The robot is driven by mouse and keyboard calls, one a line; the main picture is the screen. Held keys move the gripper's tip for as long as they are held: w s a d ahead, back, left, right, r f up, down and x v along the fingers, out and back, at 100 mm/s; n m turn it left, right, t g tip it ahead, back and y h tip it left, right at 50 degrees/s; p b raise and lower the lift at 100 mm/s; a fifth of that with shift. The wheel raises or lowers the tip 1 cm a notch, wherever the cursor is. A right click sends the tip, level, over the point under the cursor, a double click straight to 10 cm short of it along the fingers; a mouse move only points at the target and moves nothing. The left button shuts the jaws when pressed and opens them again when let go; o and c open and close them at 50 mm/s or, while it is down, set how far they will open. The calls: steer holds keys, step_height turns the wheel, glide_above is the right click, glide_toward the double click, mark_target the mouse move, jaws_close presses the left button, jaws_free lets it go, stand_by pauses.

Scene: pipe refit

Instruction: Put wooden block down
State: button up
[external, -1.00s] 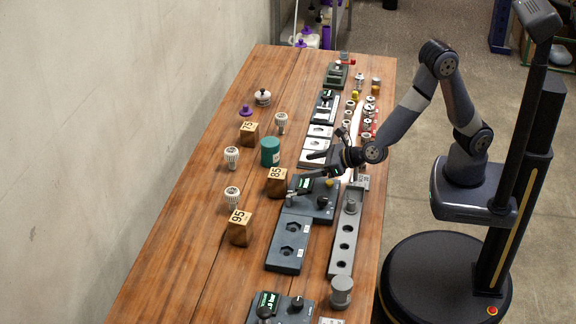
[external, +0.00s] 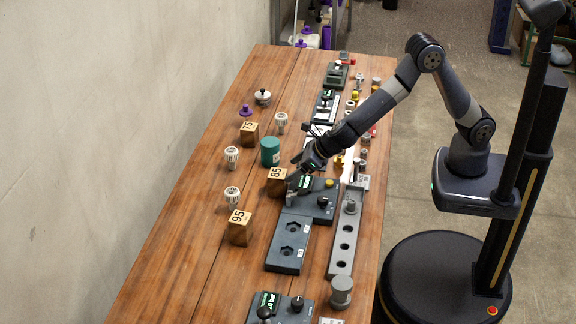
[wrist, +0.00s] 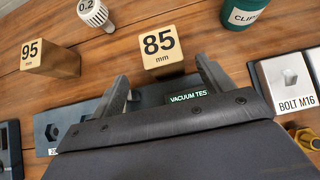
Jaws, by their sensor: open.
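The wooden block marked 85 mm (external: 276,181) stands upright on the wooden table, left of the dark vacuum test device. It also shows in the wrist view (wrist: 160,52), just beyond my fingertips and between their lines. My gripper (external: 296,172) is open and empty, low over the device beside the block's right side. In the wrist view its two fingers (wrist: 160,75) are spread apart, with nothing held between them. Whether a fingertip touches the block cannot be told.
Blocks marked 95 (external: 240,228) and 75 (external: 249,134) stand nearby. White fittings (external: 232,196) and a green clip tin (external: 270,152) surround the 85 block. The vacuum test device (external: 318,205) and a grey holed rail (external: 345,235) lie on the right. Bare table lies left.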

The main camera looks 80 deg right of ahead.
mark_target(284, 174)
steer(key=shift+d+p+x, duration=0.2)
steer(key=shift+p+x, duration=0.15)
steer(key=shift+x, duration=3.7)
steer(key=c, duration=1.2)
step_height(284, 174, up, 10)
steer(key=p, duration=0.4)
steer(key=shift+w+d+f, duration=0.1)
steer(key=shift+f, duration=0.1)
steer(key=w+d+r+m+h+p, duration=0.1)
steer(key=w+d+r+m+h, duration=0.15)
steer(key=d+r, duration=0.35)
steer(key=w+d+r+m+h, duration=0.1)
steer(key=w+d+r+m, duration=0.2)
steer(key=d, duration=0.5)
steer(key=shift+n+g, duration=0.3)
steer(key=shift+n, duration=0.15)
steer(key=f, duration=0.9)
steer(key=shift+w+d, duration=0.15)
steer(key=shift+d, duration=0.25)
